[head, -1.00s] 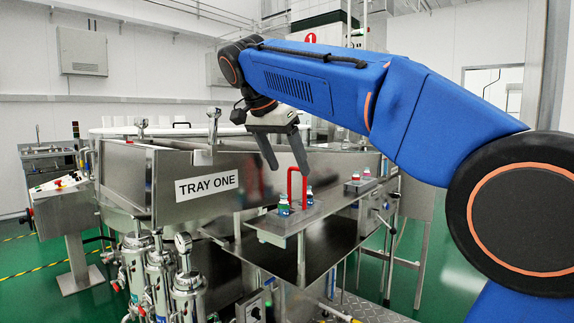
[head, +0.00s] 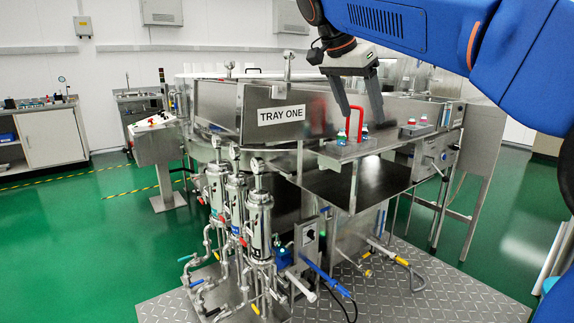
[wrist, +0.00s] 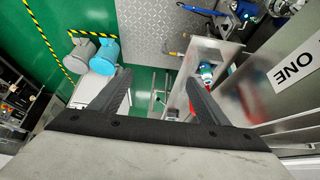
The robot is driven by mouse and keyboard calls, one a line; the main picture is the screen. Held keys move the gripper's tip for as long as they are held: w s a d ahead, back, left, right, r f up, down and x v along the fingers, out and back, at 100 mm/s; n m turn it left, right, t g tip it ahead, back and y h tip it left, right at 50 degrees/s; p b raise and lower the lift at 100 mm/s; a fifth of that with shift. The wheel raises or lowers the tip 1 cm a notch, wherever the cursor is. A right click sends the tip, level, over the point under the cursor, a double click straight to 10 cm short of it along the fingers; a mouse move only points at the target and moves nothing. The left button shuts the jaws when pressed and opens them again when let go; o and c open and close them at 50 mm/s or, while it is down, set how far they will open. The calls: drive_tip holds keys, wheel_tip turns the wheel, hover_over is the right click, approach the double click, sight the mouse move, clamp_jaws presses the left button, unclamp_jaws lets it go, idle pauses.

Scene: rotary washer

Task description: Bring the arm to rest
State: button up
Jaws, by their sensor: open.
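My gripper (head: 360,104) is at the upper right of the head view, at the end of my blue arm. Its two dark fingers point down and stand apart with nothing between them. In the picture they overlap the small steel shelf (head: 335,152) with its red handle (head: 348,118) and small bottles (head: 342,138). In the wrist view the fingers (wrist: 155,95) are spread and empty, with green floor far below. The shelf with a bottle (wrist: 206,70) shows just right of them. I cannot tell the exact gap to the shelf.
The steel washer with its "TRAY ONE" sign (head: 281,115) fills the middle. Steel filter housings (head: 260,215) and pipes stand in front on a tread plate (head: 440,290). A control stand (head: 155,140) is at left. Green floor (head: 80,240) is open at the left.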

drive_tip(key=s+d+f+n+y, duration=0.1)
drive_tip(key=s+d+f+n, duration=0.2)
drive_tip(key=s+d+f, duration=0.35)
drive_tip(key=s+d+f+n+y, duration=0.2)
drive_tip(key=s+d+f+n, duration=0.1)
drive_tip(key=s+f, duration=0.65)
drive_tip(key=s+d+f+n+y, duration=0.1)
drive_tip(key=s+f+n, duration=0.1)
drive_tip(key=s+f, duration=0.5)
drive_tip(key=s+d+f+n+t, duration=0.1)
drive_tip(key=s+f, duration=0.6)
drive_tip(key=f, duration=0.7)
drive_tip(key=shift+d+n+y, duration=0.15)
drive_tip(key=shift+n+y, duration=0.25)
drive_tip(key=shift+n, duration=0.5)
